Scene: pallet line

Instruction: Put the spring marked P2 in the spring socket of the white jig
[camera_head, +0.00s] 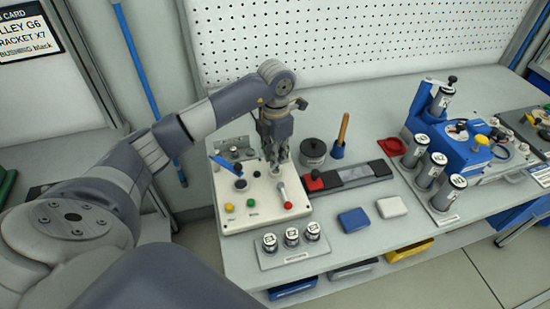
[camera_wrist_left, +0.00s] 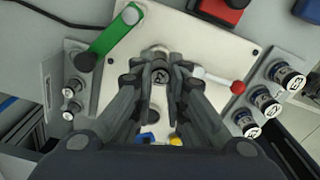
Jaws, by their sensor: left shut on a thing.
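The white jig (camera_head: 250,205) stands at the left of the bench; its plate (camera_wrist_left: 208,50) also fills the middle of the left wrist view. My left gripper (camera_head: 276,163) points down over the back right part of the jig. In the left wrist view its fingers (camera_wrist_left: 160,84) are shut on a small round part, the P2 spring (camera_wrist_left: 160,76), with a dark mark like P2 on its pale top. A round fitting (camera_wrist_left: 157,52) on the plate shows just beyond it. The spring socket is not clearly seen, and I cannot tell whether the spring is in it. My right gripper is not in view.
Three labelled cylinders (camera_head: 291,237) stand on a grey strip before the jig. A black pot (camera_head: 313,152) and a red-and-black fixture (camera_head: 345,178) stand to the right.

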